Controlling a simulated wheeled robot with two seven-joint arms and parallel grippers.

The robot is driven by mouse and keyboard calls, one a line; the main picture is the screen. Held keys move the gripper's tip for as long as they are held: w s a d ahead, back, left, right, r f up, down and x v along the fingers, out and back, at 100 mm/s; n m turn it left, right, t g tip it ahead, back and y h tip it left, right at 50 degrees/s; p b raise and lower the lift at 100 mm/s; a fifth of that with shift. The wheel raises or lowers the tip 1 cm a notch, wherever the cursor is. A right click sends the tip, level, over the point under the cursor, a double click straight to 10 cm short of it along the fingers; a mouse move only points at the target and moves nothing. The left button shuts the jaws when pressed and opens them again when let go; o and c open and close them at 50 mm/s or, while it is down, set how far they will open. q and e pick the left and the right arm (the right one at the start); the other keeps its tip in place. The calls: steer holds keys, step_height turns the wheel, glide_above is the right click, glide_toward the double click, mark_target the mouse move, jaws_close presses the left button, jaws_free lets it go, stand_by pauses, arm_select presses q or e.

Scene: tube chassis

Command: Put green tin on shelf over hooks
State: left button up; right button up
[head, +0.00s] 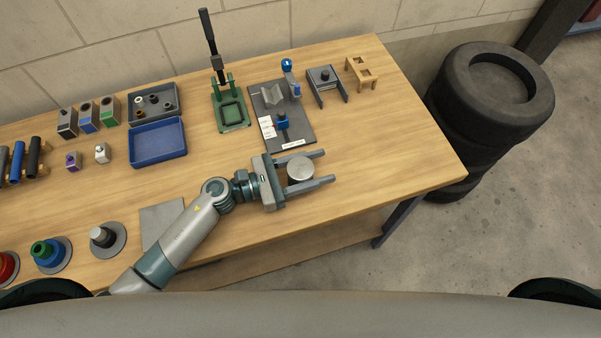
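My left gripper (325,167) reaches in over the right part of the workbench with its two fingers wide apart. A round can with a pale silver top (300,167) stands between the fingers, near the palm. Narrow gaps seem to show between it and the fingers. Its side is mostly hidden, so I cannot tell whether it is the green tin. No shelf over hooks is in view. My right gripper is not in view.
Behind stand a dark fixture plate (299,135), a green press (231,112) and a blue tray (157,143). Stacked tyres (490,95) stand off the right end. Round-based holders (108,240) are at front left.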

arm_select(q)
steer(key=c, duration=0.4)
steer(key=shift+o, duration=0.2)
steer(key=shift+r, duration=0.15)
steer(key=shift+r, duration=0.5)
steer(key=r, duration=0.3)
steer(key=shift+s+d+r+b, duration=0.2)
steer(key=shift+s+d+b, duration=0.05)
steer(key=shift+s+b, duration=0.15)
steer(key=s+d+r+p, duration=0.3)
steer(key=s+d+r, duration=0.3)
steer(key=s, duration=0.2)
steer(key=shift+s+d+r, duration=0.2)
steer(key=shift+s, duration=0.15)
steer(key=shift+w+a, duration=0.1)
